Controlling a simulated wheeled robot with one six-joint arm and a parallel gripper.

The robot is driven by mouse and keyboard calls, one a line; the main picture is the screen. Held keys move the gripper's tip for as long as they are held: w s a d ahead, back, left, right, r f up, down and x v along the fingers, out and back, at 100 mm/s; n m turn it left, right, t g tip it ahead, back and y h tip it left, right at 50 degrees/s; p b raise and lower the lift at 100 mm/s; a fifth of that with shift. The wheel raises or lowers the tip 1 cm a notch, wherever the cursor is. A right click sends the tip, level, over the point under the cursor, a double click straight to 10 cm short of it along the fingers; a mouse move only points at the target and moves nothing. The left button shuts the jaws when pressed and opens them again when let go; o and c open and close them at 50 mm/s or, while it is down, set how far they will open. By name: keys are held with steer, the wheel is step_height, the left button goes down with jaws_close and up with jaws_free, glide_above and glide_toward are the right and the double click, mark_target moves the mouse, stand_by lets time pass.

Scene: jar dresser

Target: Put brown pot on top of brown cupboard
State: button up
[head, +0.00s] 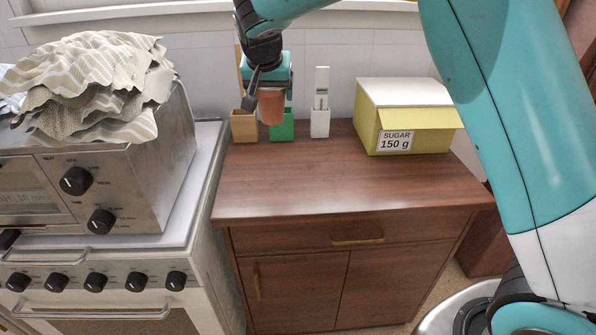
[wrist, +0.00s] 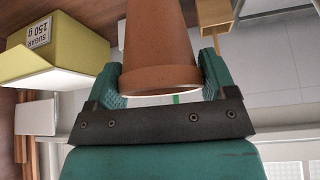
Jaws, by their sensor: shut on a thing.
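The brown pot (head: 271,106) is a small terracotta pot, held upright above the back left part of the brown cupboard (head: 330,185). My gripper (head: 264,92) is shut on the pot, with a finger at its side. In the wrist view the pot (wrist: 160,50) sits between the two teal fingers of my gripper (wrist: 160,82). The cupboard has a dark wood top, one drawer and two doors. Part of the pot's rim is hidden by the gripper in the head view. I cannot tell how far its base is above the top.
A yellow sugar box (head: 407,125) stands at the back right of the cupboard. A tan holder (head: 244,126), a green holder (head: 282,127) and a white holder (head: 320,121) stand along the back. The front of the top is clear. A stove (head: 95,262) adjoins on the left.

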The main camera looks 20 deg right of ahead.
step_height(320, 180, down, 18)
steer(key=shift+p, duration=0.95)
steer(key=shift+f, duration=0.1)
steer(key=o, duration=1)
steer(key=shift+s+a+r, duration=0.1)
steer(key=shift+s+r, duration=0.05)
steer(key=shift+r, duration=0.35)
steer(key=b+v, duration=0.2)
steer(key=v, duration=0.9)
steer(key=s+r+n+g+y, duration=0.1)
steer(key=s+n, duration=0.3)
steer(key=s, duration=0.7)
steer(key=s+a+r+n+g+y, duration=0.1)
steer(key=s+r+n+g+y, duration=0.1)
steer(key=s, duration=0.9)
steer(key=s+a+r+n+g+y, duration=0.1)
steer(key=s+r+n, duration=0.4)
steer(key=s, duration=0.7)
steer(key=shift+r+n+g+y, duration=0.15)
steer(key=shift+n+g+y, duration=0.55)
steer(key=shift+y, duration=0.7)
